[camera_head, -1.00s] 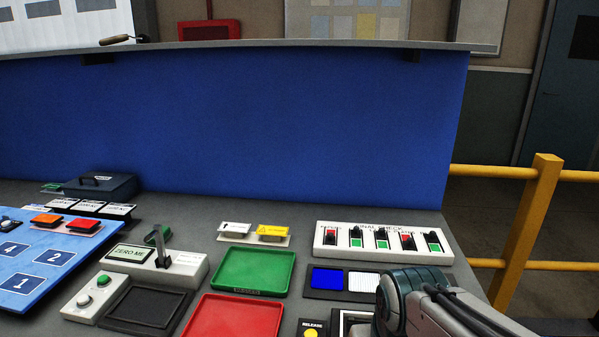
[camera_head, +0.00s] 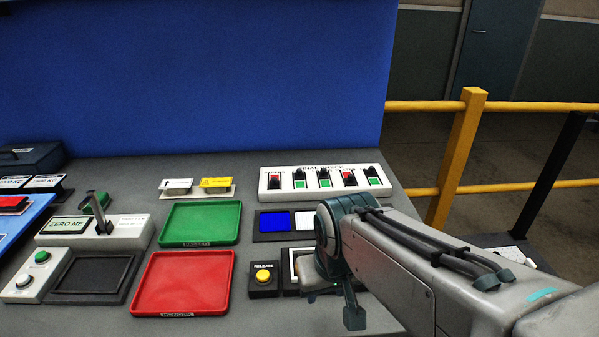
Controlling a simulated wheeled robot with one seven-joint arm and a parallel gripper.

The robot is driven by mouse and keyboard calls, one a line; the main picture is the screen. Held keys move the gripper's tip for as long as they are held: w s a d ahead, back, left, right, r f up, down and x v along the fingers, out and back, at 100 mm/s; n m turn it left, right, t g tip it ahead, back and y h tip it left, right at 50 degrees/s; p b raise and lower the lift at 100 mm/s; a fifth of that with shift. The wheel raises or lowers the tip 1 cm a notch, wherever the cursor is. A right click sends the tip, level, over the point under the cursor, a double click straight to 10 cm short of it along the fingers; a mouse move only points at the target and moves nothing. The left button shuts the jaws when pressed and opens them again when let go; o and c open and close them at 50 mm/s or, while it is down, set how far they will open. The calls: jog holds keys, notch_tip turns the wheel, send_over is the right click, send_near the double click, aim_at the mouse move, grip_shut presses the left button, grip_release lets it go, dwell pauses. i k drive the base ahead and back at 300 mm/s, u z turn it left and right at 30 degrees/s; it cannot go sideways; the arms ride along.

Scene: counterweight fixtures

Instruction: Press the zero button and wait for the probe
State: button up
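A white fixture (camera_head: 130,232) with a "ZERO ME" display (camera_head: 67,224) stands at the left of the counter. A dark upright arm (camera_head: 100,214), which may be the probe, rises from it. In front is a small white box with a green button (camera_head: 42,257) and a pale button (camera_head: 24,281); I cannot read which is zero. A black square pad (camera_head: 92,277) lies beside the box. My gripper (camera_head: 352,315) is at the lower right, past the release button, well apart from the box. Its fingers are mostly hidden by my arm, so their opening does not show.
A green tray (camera_head: 200,202) and a red tray (camera_head: 184,254) lie between the box and my arm. A yellow release button (camera_head: 263,276), a blue screen (camera_head: 275,222) and a switch panel (camera_head: 326,168) are nearby. A yellow railing (camera_head: 457,150) stands at right.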

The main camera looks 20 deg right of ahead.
aim_at(24, 278)
jog(key=z, duration=0.1)
jog(key=k, duration=0.55)
jog(key=u, duration=1.3)
jog(key=i, duration=0.45)
jog(key=z, duration=0.05)
